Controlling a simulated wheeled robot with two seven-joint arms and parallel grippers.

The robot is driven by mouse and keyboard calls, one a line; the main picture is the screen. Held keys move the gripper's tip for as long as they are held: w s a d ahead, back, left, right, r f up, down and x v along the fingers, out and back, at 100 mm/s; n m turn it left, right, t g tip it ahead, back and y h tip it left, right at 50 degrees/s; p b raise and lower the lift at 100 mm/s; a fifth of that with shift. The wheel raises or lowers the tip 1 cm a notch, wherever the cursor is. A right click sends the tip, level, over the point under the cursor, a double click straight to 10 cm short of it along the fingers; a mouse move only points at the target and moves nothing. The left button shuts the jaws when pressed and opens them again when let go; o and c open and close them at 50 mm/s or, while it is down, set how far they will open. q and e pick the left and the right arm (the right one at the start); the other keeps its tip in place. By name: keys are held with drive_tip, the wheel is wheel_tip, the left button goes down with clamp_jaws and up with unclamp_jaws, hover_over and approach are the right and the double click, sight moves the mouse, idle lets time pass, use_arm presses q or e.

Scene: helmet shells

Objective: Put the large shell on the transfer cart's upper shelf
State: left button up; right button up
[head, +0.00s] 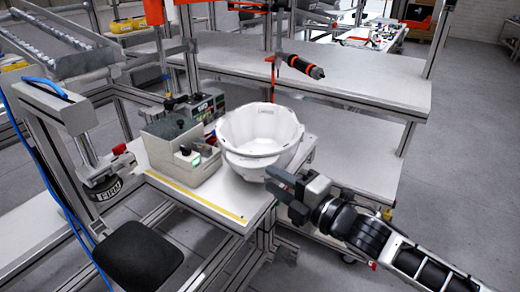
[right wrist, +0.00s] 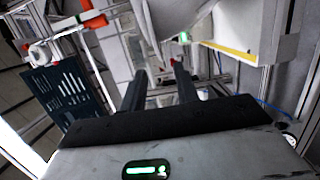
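The large shell (head: 262,128) is a white, open-topped bowl standing on the right part of a small white worktable (head: 215,205) in the head view. My right gripper (head: 282,192) is in front of and right of the shell, close to its lower side. In the right wrist view its two fingers (right wrist: 160,85) are apart with nothing between them, and the shell's pale side (right wrist: 178,18) shows beyond the tips. The transfer cart appears to be the two-level white unit behind, with a bare upper shelf (head: 350,83). My left gripper is out of view.
A grey-green machine box (head: 180,148) stands left of the shell on the worktable. An orange-and-black tool (head: 300,66) hangs in front of the upper shelf. The lower shelf (head: 355,155) has clear room. A black stool seat (head: 138,254) is at front left.

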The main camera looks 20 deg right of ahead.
sight(256, 168)
drive_tip(key=shift+p+x, duration=0.65)
drive_tip(key=shift+x, duration=2.95)
drive_tip(key=shift+d, duration=0.1)
clamp_jaws()
drive_tip(key=shift+r, duration=0.15)
